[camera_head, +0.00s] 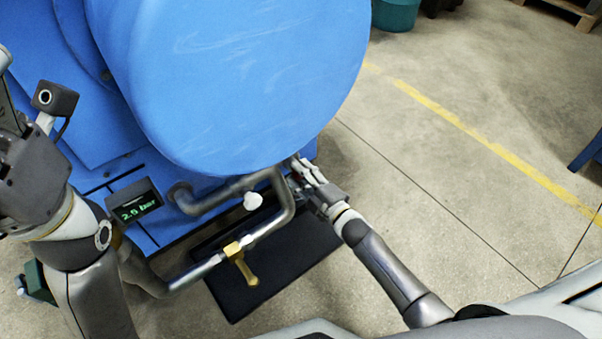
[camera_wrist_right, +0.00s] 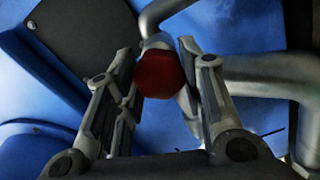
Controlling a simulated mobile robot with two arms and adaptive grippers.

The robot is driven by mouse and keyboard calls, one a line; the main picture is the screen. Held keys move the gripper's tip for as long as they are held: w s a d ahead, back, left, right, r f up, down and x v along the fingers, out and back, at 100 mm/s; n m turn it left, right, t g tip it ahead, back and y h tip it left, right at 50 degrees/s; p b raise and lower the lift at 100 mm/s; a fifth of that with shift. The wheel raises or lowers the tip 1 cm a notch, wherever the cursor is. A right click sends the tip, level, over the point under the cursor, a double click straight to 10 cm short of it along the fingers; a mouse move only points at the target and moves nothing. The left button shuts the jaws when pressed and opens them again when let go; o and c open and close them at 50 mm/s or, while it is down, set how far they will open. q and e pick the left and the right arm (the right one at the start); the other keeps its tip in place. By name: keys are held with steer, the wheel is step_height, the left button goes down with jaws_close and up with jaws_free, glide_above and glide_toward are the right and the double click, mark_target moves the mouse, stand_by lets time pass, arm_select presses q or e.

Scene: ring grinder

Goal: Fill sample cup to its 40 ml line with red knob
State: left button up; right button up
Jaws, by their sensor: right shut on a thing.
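The red knob (camera_wrist_right: 160,74) sits at the end of a pipe in the right wrist view. My right gripper (camera_wrist_right: 155,85) is shut on it, one finger on each side. In the head view my right gripper (camera_head: 303,178) reaches the pipework under the big blue drum, and the knob is hidden there. A small white thing (camera_head: 253,201) shows beside the bent pipe; I cannot tell whether it is the sample cup. No 40 ml line can be made out. My left arm stands at the left edge; its fingertips are not clearly visible.
The blue machine (camera_head: 240,80) fills the top. A bent grey pipe (camera_head: 288,205) carries a yellow valve handle (camera_head: 244,270) above a dark mat (camera_head: 300,262). A small display (camera_head: 134,205) shows green text, partly unreadable. Open concrete floor with a yellow line (camera_head: 480,138) lies right.

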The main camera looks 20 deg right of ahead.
steer(key=shift+f+n, duration=0.1)
steer(key=shift+n, duration=0.8)
steer(key=o, duration=1)
steer(key=shift+o, duration=0.2)
steer(key=v, duration=1.2)
steer(key=shift+s, duration=0.1)
